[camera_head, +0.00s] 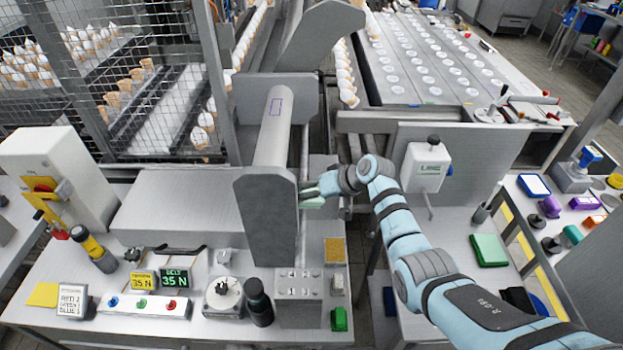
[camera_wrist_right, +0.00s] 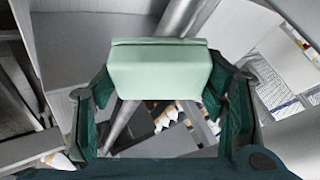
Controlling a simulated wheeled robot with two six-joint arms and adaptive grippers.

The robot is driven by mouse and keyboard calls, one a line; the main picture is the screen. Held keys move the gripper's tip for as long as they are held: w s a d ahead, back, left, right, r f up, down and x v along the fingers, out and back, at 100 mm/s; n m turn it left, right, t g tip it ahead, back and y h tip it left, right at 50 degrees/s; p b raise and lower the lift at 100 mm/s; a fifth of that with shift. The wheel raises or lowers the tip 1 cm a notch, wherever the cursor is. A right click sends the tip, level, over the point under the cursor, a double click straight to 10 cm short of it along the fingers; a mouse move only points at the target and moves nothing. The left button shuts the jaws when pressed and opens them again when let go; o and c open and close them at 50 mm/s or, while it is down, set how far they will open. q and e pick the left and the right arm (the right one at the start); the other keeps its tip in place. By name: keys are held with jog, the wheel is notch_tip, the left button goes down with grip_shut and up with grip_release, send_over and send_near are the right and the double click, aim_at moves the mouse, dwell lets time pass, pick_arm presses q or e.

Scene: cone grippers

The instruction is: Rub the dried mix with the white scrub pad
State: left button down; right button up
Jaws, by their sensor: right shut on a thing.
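My right arm reaches in from the right. In the head view its gripper (camera_head: 312,193) is at the right side of the grey upright housing (camera_head: 266,220), at the near end of the long roller-like cylinder (camera_head: 273,130). In the right wrist view the gripper (camera_wrist_right: 160,100) is shut on a pale, slightly greenish-white block, which I take to be the white scrub pad (camera_wrist_right: 158,70). The pad spans between the two dark green fingers. Whether it touches the housing is hard to tell. I cannot make out any dried mix. My left gripper is not in view.
A front bench holds a dark bottle (camera_head: 258,302), a button box (camera_head: 145,305) and a green block (camera_head: 339,319). A green pad (camera_head: 488,250) lies on the right bench. Wire mesh (camera_head: 115,70) closes the back left.

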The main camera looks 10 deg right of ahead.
aim_at(304, 212)
jog(key=shift+s+a, duration=0.15)
jog(key=shift+s, duration=0.2)
jog(key=shift+s+a+p, duration=0.15)
jog(key=shift+s+p, duration=0.15)
jog(key=shift+p, duration=0.2)
jog(key=shift+s+a+f+p, duration=0.1)
jog(key=shift+s+p, duration=0.05)
jog(key=shift+s, duration=0.35)
jog(key=shift+s+a+f+p, duration=0.1)
jog(key=shift+s+p, duration=0.05)
jog(key=shift+s, duration=0.7)
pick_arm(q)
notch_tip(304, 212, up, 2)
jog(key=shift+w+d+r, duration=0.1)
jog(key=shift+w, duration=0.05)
pick_arm(e)
jog(key=shift+f, duration=0.15)
jog(key=shift+s, duration=0.1)
